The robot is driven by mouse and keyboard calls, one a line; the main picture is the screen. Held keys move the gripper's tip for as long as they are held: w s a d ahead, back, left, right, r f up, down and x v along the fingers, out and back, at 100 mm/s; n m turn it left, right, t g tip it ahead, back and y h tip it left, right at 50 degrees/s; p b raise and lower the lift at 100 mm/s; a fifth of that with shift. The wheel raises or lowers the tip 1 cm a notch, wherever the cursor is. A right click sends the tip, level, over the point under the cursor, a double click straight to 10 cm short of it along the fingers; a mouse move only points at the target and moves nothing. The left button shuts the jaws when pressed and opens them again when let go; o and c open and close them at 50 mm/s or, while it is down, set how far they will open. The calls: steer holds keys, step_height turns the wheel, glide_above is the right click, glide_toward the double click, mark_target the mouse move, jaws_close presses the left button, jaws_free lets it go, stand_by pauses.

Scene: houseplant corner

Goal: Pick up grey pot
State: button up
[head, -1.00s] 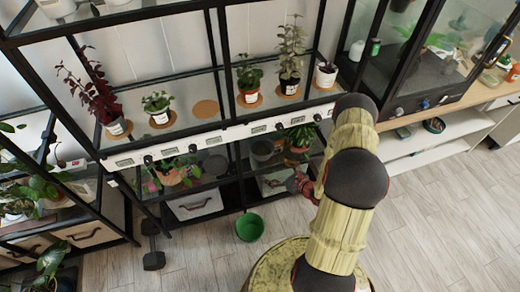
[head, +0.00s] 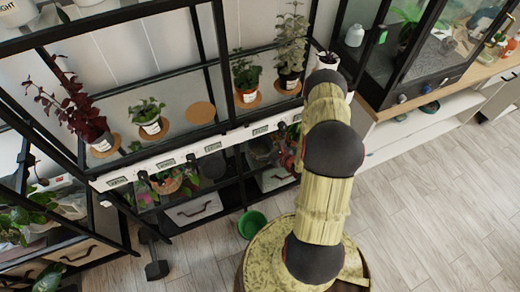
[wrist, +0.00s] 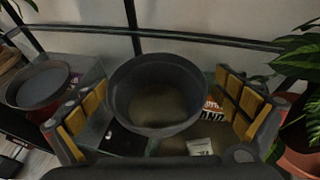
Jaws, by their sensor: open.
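The grey pot (wrist: 155,95) is round and looks empty inside in the wrist view. It stands upright on the lower shelf and also shows in the head view (head: 261,149), just left of my arm. My gripper (wrist: 160,112) is open, with one yellow-padded finger on each side of the pot. I cannot tell whether either finger touches it. In the head view my gripper is mostly hidden by my arm.
A terracotta pot (wrist: 301,158) with a leafy plant is close on the right. A grey dish (wrist: 42,86) is on the left. A lettered packet (wrist: 212,112) lies beside the pot. The upper shelf holds potted plants.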

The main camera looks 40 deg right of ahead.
mark_target(254, 141)
steer(key=w, duration=0.1)
steer(key=w+f+b, duration=0.2)
steer(key=shift+w+a+f, duration=0.2)
steer(key=shift+w+a, duration=0.1)
steer(key=shift+w, duration=0.4)
steer(key=c, duration=1.4)
